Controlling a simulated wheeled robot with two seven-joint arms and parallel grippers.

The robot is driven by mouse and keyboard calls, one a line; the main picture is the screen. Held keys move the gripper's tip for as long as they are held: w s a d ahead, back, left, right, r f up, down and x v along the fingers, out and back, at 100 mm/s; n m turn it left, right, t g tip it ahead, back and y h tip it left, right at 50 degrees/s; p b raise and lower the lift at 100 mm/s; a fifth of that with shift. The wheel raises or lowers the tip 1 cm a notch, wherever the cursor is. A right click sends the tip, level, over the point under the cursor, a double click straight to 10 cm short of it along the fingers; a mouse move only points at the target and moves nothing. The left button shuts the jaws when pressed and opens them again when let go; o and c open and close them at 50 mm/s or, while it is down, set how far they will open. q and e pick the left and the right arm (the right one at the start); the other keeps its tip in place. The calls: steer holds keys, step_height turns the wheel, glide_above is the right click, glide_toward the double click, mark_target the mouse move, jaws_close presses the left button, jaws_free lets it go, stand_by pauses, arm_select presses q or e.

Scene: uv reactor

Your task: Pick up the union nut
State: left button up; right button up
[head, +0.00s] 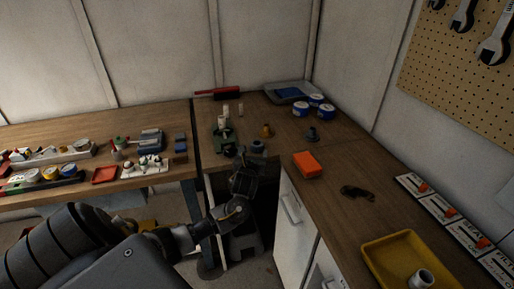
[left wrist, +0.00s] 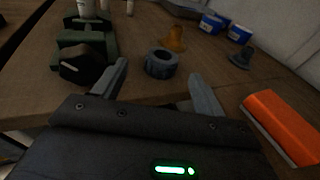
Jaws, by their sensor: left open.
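The union nut, a dark blue-grey ribbed ring (head: 257,146), lies on the wooden worktop near its front edge. In the left wrist view the ring (left wrist: 161,63) lies flat with its hole facing up, just beyond my fingers. My left gripper (head: 248,160) is open and empty. In the left wrist view its two fingers (left wrist: 158,72) are spread to either side of the near side of the ring, and I see no contact. My right gripper is in neither view.
A green vise-like fixture (left wrist: 82,44) stands left of the ring. An orange cone-like piece (left wrist: 173,38) is behind it, an orange box (head: 308,164) to the right. Blue-white tubs (head: 301,110) stand farther back. A yellow tray (head: 385,262) holds a white fitting (head: 421,279).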

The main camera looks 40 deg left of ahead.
mark_target(257, 152)
arm_select(q)
steer(key=shift+d+f+p+x, duration=0.1)
steer(key=shift+f+x, duration=0.05)
steer(key=shift+x, duration=1.05)
steer(key=shift+d+f+p+x, duration=0.1)
steer(key=shift+f+x, duration=0.05)
steer(key=shift+x, duration=1.05)
steer(key=shift+d+f+p+x, duration=0.1)
steer(key=shift+f+x, duration=0.05)
steer(key=shift+x, duration=1.1)
steer(key=shift+w, duration=0.1)
steer(key=shift+c, duration=0.4)
steer(key=c, duration=1)
